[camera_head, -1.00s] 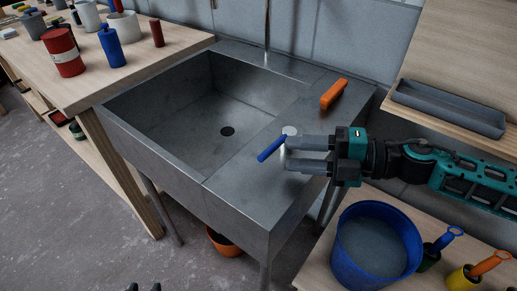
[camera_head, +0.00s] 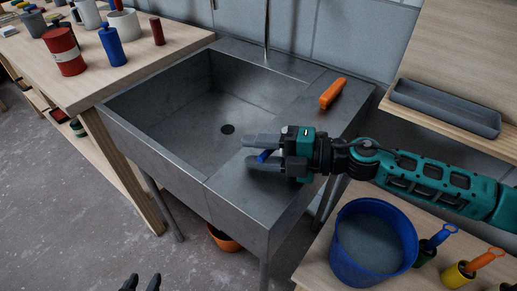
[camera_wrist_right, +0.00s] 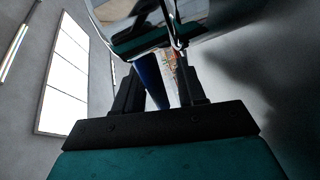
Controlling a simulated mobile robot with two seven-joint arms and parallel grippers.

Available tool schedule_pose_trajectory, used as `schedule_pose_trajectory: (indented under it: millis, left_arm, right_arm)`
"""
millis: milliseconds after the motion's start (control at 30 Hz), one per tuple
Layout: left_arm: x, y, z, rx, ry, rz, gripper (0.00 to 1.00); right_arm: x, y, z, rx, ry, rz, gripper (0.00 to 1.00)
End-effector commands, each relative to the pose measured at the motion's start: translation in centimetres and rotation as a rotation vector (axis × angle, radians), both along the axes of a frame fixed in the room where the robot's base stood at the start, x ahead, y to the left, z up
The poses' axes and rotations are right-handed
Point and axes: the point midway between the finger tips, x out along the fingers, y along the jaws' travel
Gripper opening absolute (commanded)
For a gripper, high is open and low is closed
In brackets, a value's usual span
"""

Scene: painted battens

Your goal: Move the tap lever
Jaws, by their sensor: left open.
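The blue tap lever (camera_head: 264,156) is at the right part of the steel sink (camera_head: 215,180). Most of it is hidden behind my right gripper (camera_head: 250,152). The right fingers are apart, one on each side of the lever. In the right wrist view the blue lever (camera_wrist_right: 150,82) stands between the fingers, nearer the left one, with a gap to the right one. My left gripper (camera_head: 141,281) is at the bottom edge of the head view, open and empty, with only its fingertips showing.
An orange bar-like object (camera_head: 332,93) lies on the sink's right ledge. A blue bucket (camera_head: 374,270) and brushes stand on the right bench, below my right arm. A grey tray (camera_head: 445,108) is on a shelf. A red can (camera_head: 66,52) stands on the left bench.

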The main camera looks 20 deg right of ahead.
Motion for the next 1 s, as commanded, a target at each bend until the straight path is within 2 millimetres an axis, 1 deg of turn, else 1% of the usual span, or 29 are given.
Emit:
schedule_pose_trajectory:
  millis: [33, 67, 400, 1000]
  left_arm:
    - [-0.02, 0.00, -0.01, 0.000, 0.000, 0.000, 0.43]
    - [-0.02, 0.00, -0.01, 0.000, 0.000, 0.000, 0.43]
    - [-0.32, 0.02, -0.18, 0.000, 0.007, 0.000, 0.43]
    - [-0.40, 0.03, -0.52, 0.001, 0.009, 0.000, 0.43]
  right_arm:
    - [-0.01, -0.02, 0.00, 0.000, 0.000, 0.000, 0.35]
    - [-0.01, -0.02, 0.00, 0.000, 0.000, 0.000, 0.33]
    - [-0.03, -0.04, 0.00, 0.000, 0.000, 0.000, 0.00]
    - [-0.17, -0.16, -0.12, -0.001, 0.002, 0.021, 0.00]
